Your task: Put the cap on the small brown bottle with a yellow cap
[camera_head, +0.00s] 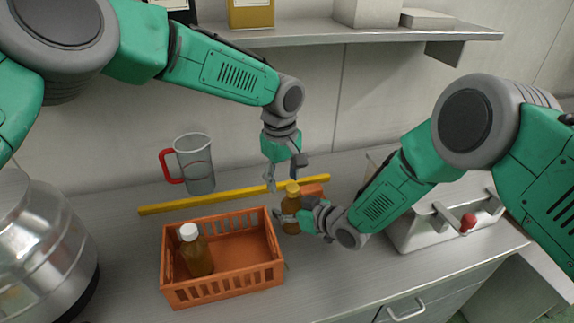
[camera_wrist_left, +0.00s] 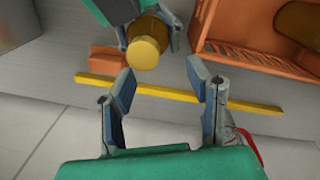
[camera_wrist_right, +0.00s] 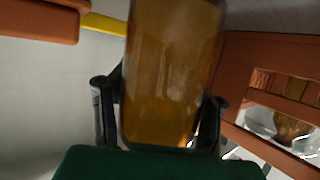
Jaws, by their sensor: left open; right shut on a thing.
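The small brown bottle (camera_head: 291,201) stands roughly upright by the crate's right side. It fills the middle of the right wrist view (camera_wrist_right: 172,75). A yellow cap (camera_head: 292,187) sits on its top; the cap also shows in the left wrist view (camera_wrist_left: 144,53). How tightly it is seated I cannot tell. My right gripper (camera_head: 298,214) is shut around the bottle's body. My left gripper (camera_head: 284,174) is open and empty, just above the cap; in the left wrist view its fingers (camera_wrist_left: 158,85) are apart, with the cap a little beyond them.
An orange crate (camera_head: 226,284) holds a brown bottle with a white cap (camera_head: 189,232). A yellow bar (camera_head: 205,201) lies behind it, near a measuring jug (camera_head: 195,165) and an orange block (camera_head: 312,189). A metal vessel (camera_head: 40,240) stands left, a red-knobbed device (camera_head: 425,232) right. A shelf (camera_head: 330,32) overhangs.

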